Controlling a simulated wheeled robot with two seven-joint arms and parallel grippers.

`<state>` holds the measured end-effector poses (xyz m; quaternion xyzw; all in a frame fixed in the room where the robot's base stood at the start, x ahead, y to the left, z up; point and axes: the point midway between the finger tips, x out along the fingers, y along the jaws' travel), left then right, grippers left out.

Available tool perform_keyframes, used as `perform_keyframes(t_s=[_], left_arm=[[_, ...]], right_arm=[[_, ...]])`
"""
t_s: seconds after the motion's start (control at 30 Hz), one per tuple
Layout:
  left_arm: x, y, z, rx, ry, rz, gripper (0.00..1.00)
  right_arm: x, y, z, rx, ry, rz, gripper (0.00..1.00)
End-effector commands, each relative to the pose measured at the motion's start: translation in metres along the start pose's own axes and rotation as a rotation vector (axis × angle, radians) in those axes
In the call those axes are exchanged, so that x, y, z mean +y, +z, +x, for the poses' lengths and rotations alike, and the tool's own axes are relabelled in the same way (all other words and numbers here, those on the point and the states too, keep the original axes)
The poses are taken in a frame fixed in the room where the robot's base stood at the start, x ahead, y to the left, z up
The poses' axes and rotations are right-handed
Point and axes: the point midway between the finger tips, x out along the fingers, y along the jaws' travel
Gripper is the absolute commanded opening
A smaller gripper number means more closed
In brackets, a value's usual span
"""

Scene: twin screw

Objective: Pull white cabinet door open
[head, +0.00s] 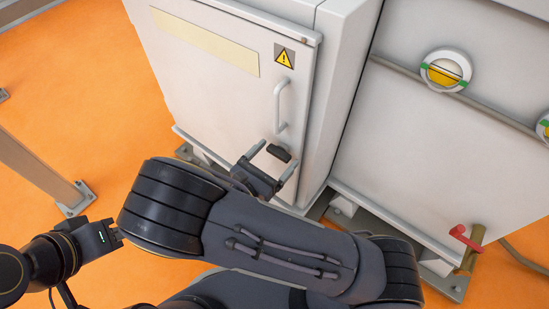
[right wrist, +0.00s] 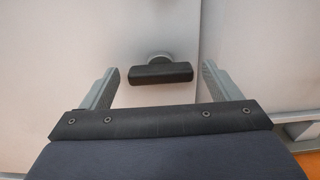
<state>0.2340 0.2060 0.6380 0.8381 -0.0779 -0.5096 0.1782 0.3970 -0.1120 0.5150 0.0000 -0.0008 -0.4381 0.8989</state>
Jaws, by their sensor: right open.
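The white cabinet door (head: 215,90) is closed, with a pale label strip and a yellow warning triangle near its top. A light grey bar handle (head: 281,105) runs down its right side. Below it is a small black latch handle (head: 277,152), also in the right wrist view (right wrist: 160,74). My right gripper (head: 278,155) is open at the black latch, one finger on each side in both views. In the right wrist view, the gripper (right wrist: 160,80) shows gaps between latch and fingers. Depth is hard to tell. My left arm enters at lower left; its fingers are not visible.
A second grey cabinet (head: 440,150) stands at the right, with round green-and-yellow gauges (head: 445,70) and a red lever (head: 466,238) low down. A grey post (head: 45,175) is bolted to the orange floor (head: 85,90) at left. The floor before the door is partly hidden by my arm.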

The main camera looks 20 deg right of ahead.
Motion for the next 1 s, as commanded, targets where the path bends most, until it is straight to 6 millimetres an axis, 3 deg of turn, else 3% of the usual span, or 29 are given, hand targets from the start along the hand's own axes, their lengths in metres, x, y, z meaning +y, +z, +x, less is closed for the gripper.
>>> perform_keyframes(t_s=[0.27, 0.73, 1.0], left_arm=[[-0.0001, 0.0001, 0.0002, 0.0, 0.0, 0.0, 0.36], [-0.0001, 0.0001, 0.0002, 0.0, 0.0, 0.0, 0.36], [0.0022, -0.0024, -0.0048, 0.0, 0.0, 0.0, 0.36]], right_arm=[[-0.0002, 0.0002, 0.0017, 0.001, 0.0, 0.0, 0.82], [0.0, 0.0001, 0.0014, 0.001, 0.0, 0.001, 0.21], [0.0001, 0.0018, 0.0015, 0.001, 0.0, -0.026, 0.21]])
